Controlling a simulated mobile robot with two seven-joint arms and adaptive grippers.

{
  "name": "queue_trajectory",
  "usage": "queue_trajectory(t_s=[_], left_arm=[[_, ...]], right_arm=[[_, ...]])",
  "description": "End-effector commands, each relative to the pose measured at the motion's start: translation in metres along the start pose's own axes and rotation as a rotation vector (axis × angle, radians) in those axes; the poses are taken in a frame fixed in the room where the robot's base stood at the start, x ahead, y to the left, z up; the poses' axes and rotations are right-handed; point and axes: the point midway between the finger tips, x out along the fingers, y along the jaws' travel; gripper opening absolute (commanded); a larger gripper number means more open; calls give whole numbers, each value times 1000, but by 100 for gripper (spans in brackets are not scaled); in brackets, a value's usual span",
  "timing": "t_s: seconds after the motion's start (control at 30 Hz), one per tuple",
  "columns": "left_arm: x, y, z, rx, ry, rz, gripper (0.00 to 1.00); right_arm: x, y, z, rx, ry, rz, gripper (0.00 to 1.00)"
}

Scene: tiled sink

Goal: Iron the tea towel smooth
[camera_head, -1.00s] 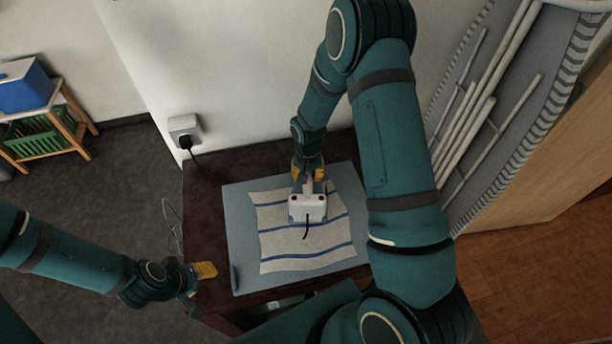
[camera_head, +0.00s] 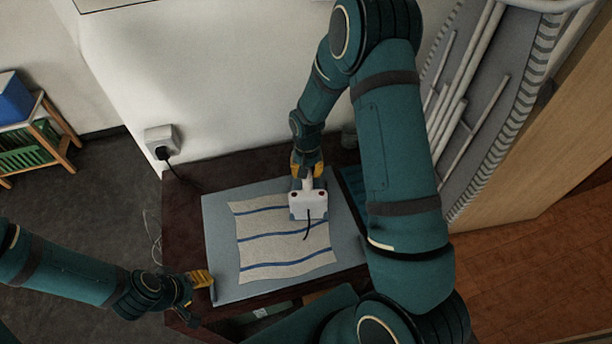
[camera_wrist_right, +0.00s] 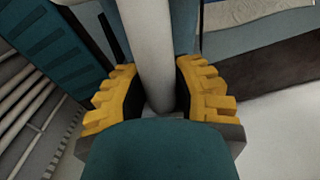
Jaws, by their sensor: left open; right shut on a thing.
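The tea towel (camera_head: 282,246), cream with blue stripes, lies spread on a grey-blue ironing mat (camera_head: 222,288). A white iron (camera_head: 308,205) with a dark cord stands on its upper right part. My right gripper (camera_head: 307,172) is shut on the iron's handle; in the right wrist view the yellow fingers (camera_wrist_right: 163,98) close on both sides of the pale handle (camera_wrist_right: 152,45). The iron's underside is hidden. My left gripper (camera_head: 200,290) is open and empty at the mat's lower left edge; I cannot tell whether it touches the mat.
The mat lies on a dark table (camera_head: 185,235) against the white wall. A wall socket (camera_head: 161,139) with a plug is at the left. My right arm covers the table's right side. A small wooden rack (camera_head: 40,135) with a blue box stands at the far left.

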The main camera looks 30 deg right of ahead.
Motion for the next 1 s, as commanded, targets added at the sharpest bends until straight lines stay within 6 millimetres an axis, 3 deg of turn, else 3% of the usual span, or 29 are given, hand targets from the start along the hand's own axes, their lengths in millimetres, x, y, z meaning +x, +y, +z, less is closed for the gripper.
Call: queue_trajectory(t_s=[0.6,1.0], left_arm=[[-34,11,-6,-2,5,5,47],[-38,12,-6,-2,4,6,47]], right_arm=[[-52,1,-9,-2,2,-2,0],[-58,2,-10,-3,2,-2,0]])
